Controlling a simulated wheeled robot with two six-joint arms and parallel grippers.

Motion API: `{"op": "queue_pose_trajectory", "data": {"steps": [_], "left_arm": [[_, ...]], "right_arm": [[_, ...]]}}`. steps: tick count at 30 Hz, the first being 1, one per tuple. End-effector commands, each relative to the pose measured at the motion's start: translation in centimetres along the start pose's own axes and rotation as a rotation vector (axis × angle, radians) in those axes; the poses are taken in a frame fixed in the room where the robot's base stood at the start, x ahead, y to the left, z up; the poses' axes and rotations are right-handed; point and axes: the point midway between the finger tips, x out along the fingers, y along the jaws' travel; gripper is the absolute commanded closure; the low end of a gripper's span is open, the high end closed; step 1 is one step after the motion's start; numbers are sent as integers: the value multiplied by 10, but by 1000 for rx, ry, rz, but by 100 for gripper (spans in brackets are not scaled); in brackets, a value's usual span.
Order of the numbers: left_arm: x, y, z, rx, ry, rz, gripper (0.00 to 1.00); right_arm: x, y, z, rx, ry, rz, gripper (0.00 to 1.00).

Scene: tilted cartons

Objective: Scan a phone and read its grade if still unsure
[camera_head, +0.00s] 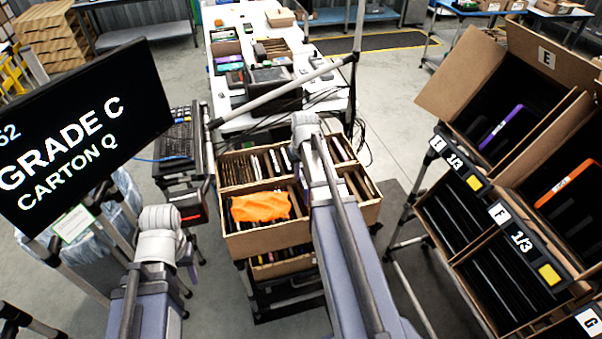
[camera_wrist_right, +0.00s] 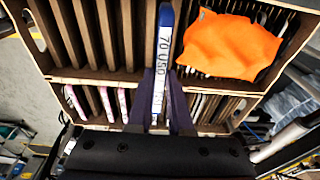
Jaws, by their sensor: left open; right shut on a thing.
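My right gripper (camera_wrist_right: 160,98) is shut on a phone (camera_wrist_right: 163,55), held on edge above the divided carton. The phone has a blue end and a white label, partly legible as "70 U". In the head view my right wrist (camera_head: 305,125) hides the jaws and phone. My left gripper (camera_head: 160,222) is at the lower left, beside the carton; it is open, its fingertips not clearly seen. A black screen (camera_head: 85,115) at the left reads "GRADE C" and "CARTON Q", with "52" at its cut-off edge. A dark device with red (camera_head: 190,212) lies beyond my left wrist.
The divided carton (camera_head: 270,245) holds several slim items and an orange cloth (camera_head: 260,207). Tilted cartons stand on a rack at the right, labelled E (camera_head: 547,57), F and G. A white table (camera_head: 230,105) with trays stands behind. Open floor (camera_head: 395,120) lies between.

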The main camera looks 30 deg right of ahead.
Motion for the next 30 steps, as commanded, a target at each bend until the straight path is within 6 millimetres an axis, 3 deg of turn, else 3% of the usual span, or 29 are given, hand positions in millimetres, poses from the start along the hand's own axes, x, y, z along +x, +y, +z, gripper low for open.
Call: {"op": "queue_pose_trajectory", "data": {"steps": [8,24,30], "left_arm": [[18,2,-1,0,0,0,50],[83,8,-5,-1,0,0,50],[98,9,-6,-1,0,0,50]], "right_arm": [[18,0,3,-2,0,0,100],[82,0,12,-3,0,0,100],[98,0,15,-3,0,0,100]]}}
